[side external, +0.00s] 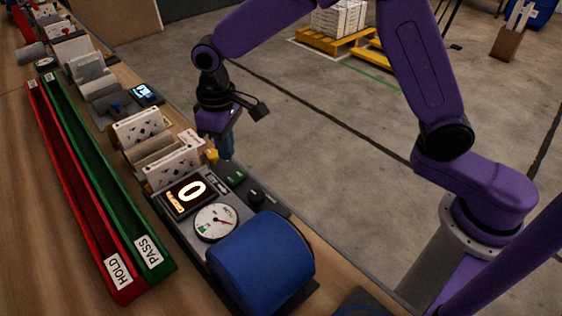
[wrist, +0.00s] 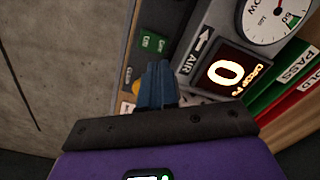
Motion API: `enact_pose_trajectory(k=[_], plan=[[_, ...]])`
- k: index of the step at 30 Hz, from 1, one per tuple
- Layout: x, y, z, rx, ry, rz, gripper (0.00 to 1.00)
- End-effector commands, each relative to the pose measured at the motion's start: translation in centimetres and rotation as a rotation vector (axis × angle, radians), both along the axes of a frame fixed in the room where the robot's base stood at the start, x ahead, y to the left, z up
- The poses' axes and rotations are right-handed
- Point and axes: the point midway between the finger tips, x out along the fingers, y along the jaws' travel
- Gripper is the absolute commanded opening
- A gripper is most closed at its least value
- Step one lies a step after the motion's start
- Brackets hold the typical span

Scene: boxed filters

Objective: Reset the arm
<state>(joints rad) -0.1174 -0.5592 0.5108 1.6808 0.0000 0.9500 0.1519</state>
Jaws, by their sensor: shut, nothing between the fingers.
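My gripper (side external: 226,148) hangs at the end of the purple arm in the side external view, above the bench edge next to the test station. Its blue fingers point down and are shut with nothing between them. In the wrist view the shut fingers (wrist: 158,82) are at the middle, in front of the station panel. The panel carries a lit display (side external: 188,193) reading 0, which also shows in the wrist view (wrist: 232,72), and a round dial gauge (side external: 216,222). A yellow knob (side external: 212,156) sits close to the fingers.
White boxed filters (side external: 172,165) stand beside the display. A red HOLD channel (side external: 85,205) and a green PASS channel (side external: 110,185) run along the bench. Open floor (side external: 320,165) lies right of the bench.

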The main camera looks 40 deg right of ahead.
Motion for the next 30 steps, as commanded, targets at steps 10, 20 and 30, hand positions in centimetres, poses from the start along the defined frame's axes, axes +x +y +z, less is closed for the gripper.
enact_pose_trajectory(k=[10,20,30], plan=[[-5.6,-3.4,2.7,0.007,-0.008,0.123,0.0],[-14.2,-9.6,4.7,0.013,-0.013,0.295,0.0],[-23.2,-17.0,5.0,0.02,-0.018,0.471,0.0]])
